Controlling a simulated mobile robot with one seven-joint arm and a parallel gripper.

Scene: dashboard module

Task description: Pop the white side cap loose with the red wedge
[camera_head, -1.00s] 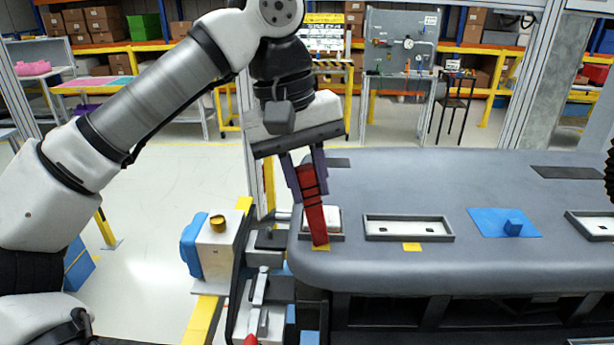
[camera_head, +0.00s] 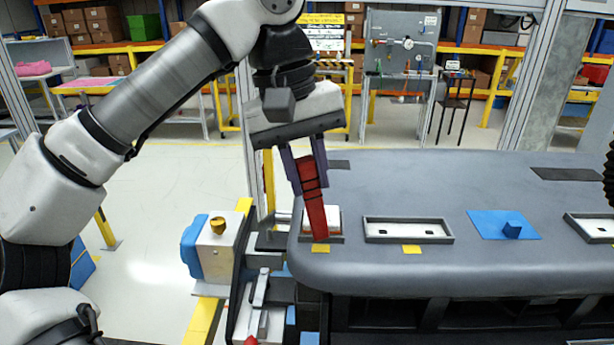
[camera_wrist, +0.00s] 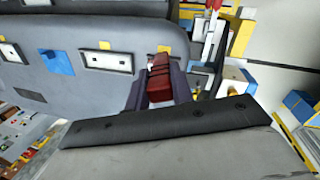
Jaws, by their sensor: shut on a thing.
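The white side cap (camera_head: 335,217) sits in a dark-rimmed recess at the left end of the grey dashboard (camera_head: 480,270). My gripper (camera_head: 309,178) is shut on the red wedge (camera_head: 316,213) and holds it tip down, slightly tilted. The wedge's tip is at the front left part of the cap's recess and covers part of the cap. I cannot tell whether the tip touches the cap or its rim. In the wrist view the wedge (camera_wrist: 160,82) stands between my two fingers and hides most of the cap.
A white panel (camera_head: 408,222) in a dark frame lies to the right, then a blue pad with a small block (camera_head: 513,229). Yellow marks lie on the dashboard's front edge. A white fixture with a yellow knob (camera_head: 217,225) stands left of the dashboard. The dashboard's rear surface is mostly clear.

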